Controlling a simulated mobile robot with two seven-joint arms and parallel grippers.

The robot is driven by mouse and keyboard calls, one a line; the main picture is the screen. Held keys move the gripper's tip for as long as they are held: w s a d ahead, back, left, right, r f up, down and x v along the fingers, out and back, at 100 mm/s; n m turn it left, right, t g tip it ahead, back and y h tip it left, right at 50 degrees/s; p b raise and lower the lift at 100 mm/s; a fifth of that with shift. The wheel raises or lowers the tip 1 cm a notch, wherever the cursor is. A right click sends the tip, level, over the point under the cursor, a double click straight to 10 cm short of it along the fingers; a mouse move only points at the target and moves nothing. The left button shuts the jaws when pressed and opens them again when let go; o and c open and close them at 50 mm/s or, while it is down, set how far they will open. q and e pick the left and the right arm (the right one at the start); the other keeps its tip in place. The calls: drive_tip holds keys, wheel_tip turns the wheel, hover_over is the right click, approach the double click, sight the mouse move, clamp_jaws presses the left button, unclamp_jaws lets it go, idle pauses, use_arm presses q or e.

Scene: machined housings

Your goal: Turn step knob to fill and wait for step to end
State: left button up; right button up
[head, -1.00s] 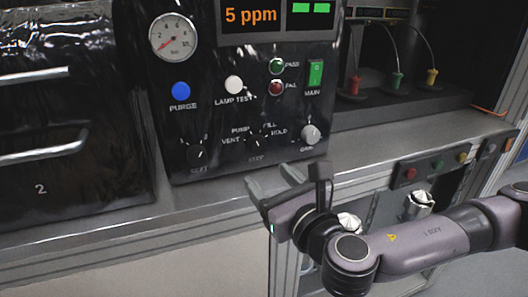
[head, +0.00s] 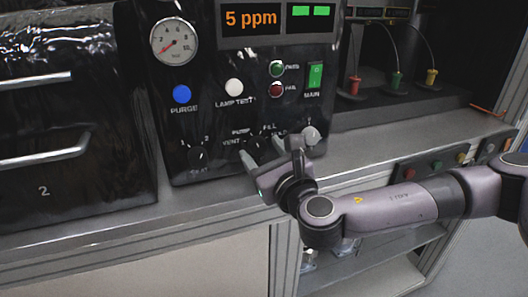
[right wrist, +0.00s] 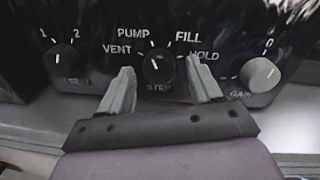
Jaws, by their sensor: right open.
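The black step knob (head: 257,147) is on the lower front of the black panel, partly hidden by my right gripper in the head view. In the right wrist view the step knob (right wrist: 158,68) shows between labels VENT, PUMP, FILL and HOLD. Its white mark appears to point up and slightly left, nearer PUMP than FILL. My right gripper (head: 270,150) is open in front of the knob. In the right wrist view its fingertips (right wrist: 160,70) stand left and right of the knob, and contact cannot be told. My left gripper is not in view.
The seat knob (head: 197,156) is left of the step knob, and the grey gain knob (head: 311,135) is close on the right. Above are the purge button (head: 181,94), lamp test button (head: 234,87), green main switch (head: 315,75) and a 5 ppm display (head: 251,18).

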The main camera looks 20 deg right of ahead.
drive_tip(key=c, duration=1)
drive_tip(key=shift+c, duration=0.2)
drive_tip(key=shift+f, duration=0.1)
drive_tip(key=m+b, duration=0.1)
drive_tip(key=m, duration=0.2)
drive_tip(key=shift+f+m+b, duration=0.1)
drive_tip(key=shift+m+b, duration=0.2)
drive_tip(key=shift+m, duration=0.1)
drive_tip(key=shift+a+m+t+b, duration=0.1)
drive_tip(key=shift+m+t+b, duration=0.35)
drive_tip(key=shift+m, duration=2.15)
